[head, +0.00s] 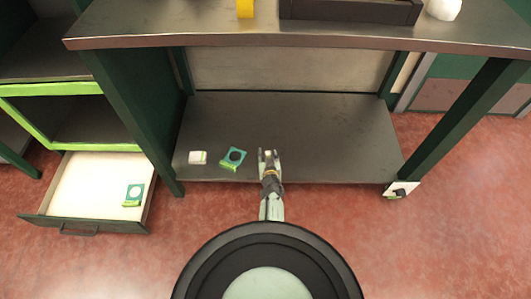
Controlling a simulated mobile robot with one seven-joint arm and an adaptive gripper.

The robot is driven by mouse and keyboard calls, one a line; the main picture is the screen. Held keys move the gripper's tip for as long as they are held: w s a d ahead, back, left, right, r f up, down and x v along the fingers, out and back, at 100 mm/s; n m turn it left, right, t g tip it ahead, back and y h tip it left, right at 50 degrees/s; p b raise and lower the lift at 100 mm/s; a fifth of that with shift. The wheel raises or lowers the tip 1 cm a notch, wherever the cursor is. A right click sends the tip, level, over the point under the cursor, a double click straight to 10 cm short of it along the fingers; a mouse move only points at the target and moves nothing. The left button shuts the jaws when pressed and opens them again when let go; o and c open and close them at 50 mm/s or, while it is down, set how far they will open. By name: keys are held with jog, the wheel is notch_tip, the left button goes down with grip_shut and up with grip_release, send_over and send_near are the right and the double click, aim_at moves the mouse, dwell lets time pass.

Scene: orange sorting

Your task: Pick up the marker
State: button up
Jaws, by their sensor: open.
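My gripper (268,154) is open, low over the front part of the workbench's lower shelf (310,130). Its two fingers point away from me, toward the back of the shelf. I cannot make out a marker for certain. A small pale patch shows between the fingertips, too small to identify. My own gripper and arm hide part of the shelf there.
A green box with a dark ring (233,157) and a small white item (198,157) lie on the shelf, left of my gripper. An open drawer (75,180) holds a similar green box. Table legs stand on both sides. The shelf's right part is clear.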

jog(key=shift+w, duration=0.15)
grip_shut()
dwell(0.4)
